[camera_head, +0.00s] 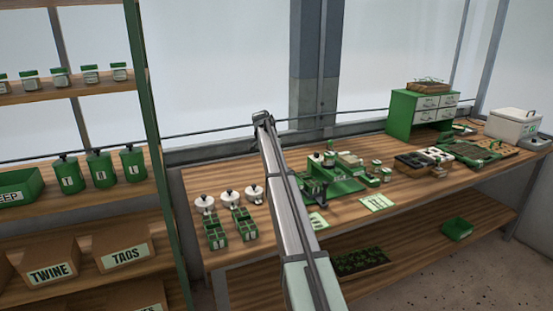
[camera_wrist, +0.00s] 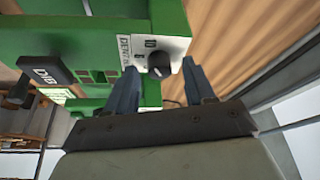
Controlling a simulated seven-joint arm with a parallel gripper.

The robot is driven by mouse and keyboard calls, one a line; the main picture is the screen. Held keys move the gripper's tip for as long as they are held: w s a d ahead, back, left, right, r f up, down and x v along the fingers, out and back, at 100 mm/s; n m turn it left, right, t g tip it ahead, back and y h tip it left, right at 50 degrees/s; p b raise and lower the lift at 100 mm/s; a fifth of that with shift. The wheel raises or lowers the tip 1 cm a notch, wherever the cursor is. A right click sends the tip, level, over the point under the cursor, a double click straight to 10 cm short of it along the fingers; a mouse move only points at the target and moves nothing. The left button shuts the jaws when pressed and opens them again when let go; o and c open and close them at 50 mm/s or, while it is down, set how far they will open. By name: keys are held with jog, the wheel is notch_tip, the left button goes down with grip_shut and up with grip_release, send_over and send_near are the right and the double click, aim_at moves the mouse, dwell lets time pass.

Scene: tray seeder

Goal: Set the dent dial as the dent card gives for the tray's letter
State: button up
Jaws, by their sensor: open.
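In the wrist view the two dark fingers of my gripper (camera_wrist: 159,68) stand apart, one on each side of a black round dial knob (camera_wrist: 160,68). The knob sits on a white panel (camera_wrist: 138,50) marked DENT on the green seeder (camera_wrist: 100,25). I cannot tell whether a finger touches the knob, nor read its setting. In the head view the green seeder (camera_head: 343,186) stands on the bench, with my arm in front of its left side. My gripper cannot be made out there. Pale green cards lie in front, right (camera_head: 376,202) and left (camera_head: 318,221); their print is unreadable.
A black lever plate (camera_wrist: 42,76) with white lettering juts from the seeder at left in the wrist view. Small green trays (camera_head: 215,233) and white-topped pots (camera_head: 228,197) stand left on the bench. A green drawer cabinet (camera_head: 402,112) stands at the back right.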

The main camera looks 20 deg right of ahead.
jog(key=v, duration=1.3)
jog(key=shift+r, duration=0.4)
jog(key=shift+s, duration=0.1)
